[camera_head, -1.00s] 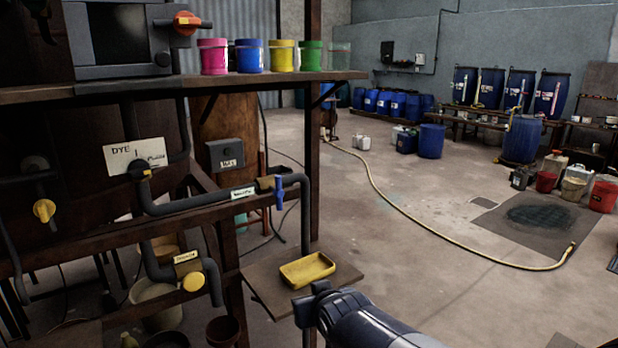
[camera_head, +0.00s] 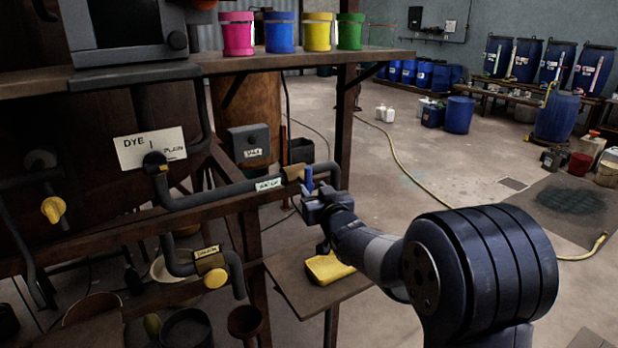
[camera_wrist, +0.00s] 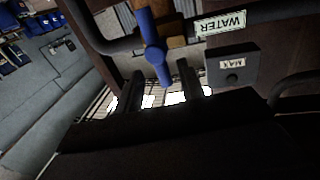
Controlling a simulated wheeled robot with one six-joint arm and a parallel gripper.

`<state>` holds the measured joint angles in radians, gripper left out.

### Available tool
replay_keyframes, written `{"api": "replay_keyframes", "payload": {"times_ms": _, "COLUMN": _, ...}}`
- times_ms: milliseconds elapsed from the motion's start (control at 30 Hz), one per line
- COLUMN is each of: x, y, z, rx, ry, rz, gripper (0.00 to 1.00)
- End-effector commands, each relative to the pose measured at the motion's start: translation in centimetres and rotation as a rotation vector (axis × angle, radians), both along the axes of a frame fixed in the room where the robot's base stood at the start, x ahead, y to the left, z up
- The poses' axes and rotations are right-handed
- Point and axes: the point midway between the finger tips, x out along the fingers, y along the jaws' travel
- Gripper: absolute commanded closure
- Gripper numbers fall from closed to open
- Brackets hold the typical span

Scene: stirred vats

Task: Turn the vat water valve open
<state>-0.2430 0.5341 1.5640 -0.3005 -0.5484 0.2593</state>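The water valve has a blue lever handle (camera_head: 309,178) on a brass body at the right end of a dark pipe labelled WATER. In the wrist view, the blue handle (camera_wrist: 153,50) runs up and down the picture, its lower end between my two dark fingers. My gripper (camera_wrist: 160,68) is open, with a visible gap on each side of the handle. In the head view my gripper (camera_head: 316,200) is right at the handle, and its fingers hide part of it. I cannot tell how deep the handle sits between the fingers.
Colored dye pots (camera_head: 280,32) stand on the shelf above. A lower pipe has a yellow knob (camera_head: 215,278).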

Motion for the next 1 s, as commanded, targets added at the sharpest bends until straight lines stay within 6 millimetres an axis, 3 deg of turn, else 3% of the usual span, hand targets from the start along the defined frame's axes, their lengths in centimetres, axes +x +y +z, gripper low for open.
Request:
{"api": "replay_keyframes", "payload": {"times_ms": 333, "x": 4.2, "y": 1.8, "z": 0.1, "rx": -0.002, "ry": 0.001, "rz": 0.001, "gripper": 0.63}}
{"api": "replay_keyframes", "payload": {"times_ms": 767, "x": 4.9, "y": 2.1, "z": 0.0, "rx": -0.001, "ry": 0.001, "rz": 0.0, "gripper": 0.63}}
{"api": "replay_keyframes", "payload": {"times_ms": 1000, "x": 4.9, "y": 2.0, "z": 0.0, "rx": -0.001, "ry": 0.001, "rz": 0.0, "gripper": 0.82}}
